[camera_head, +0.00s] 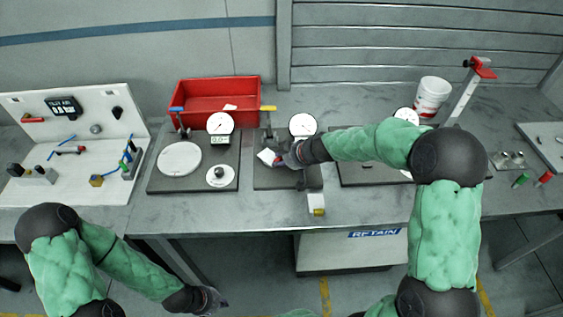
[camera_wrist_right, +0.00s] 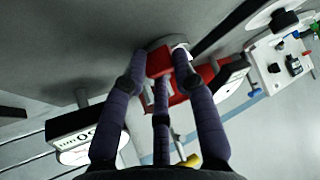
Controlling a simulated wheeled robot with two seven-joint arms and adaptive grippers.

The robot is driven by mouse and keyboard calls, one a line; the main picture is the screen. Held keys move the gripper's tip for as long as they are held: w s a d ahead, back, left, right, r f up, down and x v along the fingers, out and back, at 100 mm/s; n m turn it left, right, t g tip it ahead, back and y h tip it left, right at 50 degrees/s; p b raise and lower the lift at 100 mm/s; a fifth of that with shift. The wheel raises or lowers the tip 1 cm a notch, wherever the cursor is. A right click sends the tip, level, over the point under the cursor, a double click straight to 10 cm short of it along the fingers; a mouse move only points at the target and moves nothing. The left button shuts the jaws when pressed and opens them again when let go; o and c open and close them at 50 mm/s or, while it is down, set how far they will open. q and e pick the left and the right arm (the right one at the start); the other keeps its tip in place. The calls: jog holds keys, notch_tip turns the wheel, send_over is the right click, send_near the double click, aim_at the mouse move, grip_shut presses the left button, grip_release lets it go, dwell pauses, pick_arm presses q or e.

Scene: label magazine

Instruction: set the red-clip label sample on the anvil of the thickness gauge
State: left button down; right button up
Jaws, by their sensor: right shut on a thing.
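My right gripper (camera_head: 287,160) reaches from the right over the middle dark plate (camera_head: 262,184). In the right wrist view its purple fingers (camera_wrist_right: 160,85) are closed around a red piece (camera_wrist_right: 160,62), which looks like the red clip. A small white square (camera_head: 267,156), apparently the label sample, shows just left of the fingers in the head view. A gauge with a round white dial (camera_head: 302,125) stands behind the gripper. Its anvil is not clear, and I cannot tell whether the sample touches it. My left gripper (camera_head: 212,301) hangs low in front of the bench, its jaws unclear.
A red bin (camera_head: 214,92) stands behind the plates. The left plate (camera_head: 160,189) carries a white disc (camera_head: 179,158) and a dial (camera_head: 220,123). A white cup (camera_head: 432,95) stands back right. A white rack (camera_head: 85,190) is at far left. The bench's front edge is mostly clear.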

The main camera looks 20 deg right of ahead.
jog(key=o, duration=0.9)
jog(key=shift+r, duration=0.1)
jog(key=shift+s+d+r, duration=0.15)
jog(key=shift+s+r, duration=0.05)
jog(key=shift+r, duration=0.15)
jog(key=p+v, duration=0.2)
jog(key=v, duration=0.9)
jog(key=shift+s, duration=0.1)
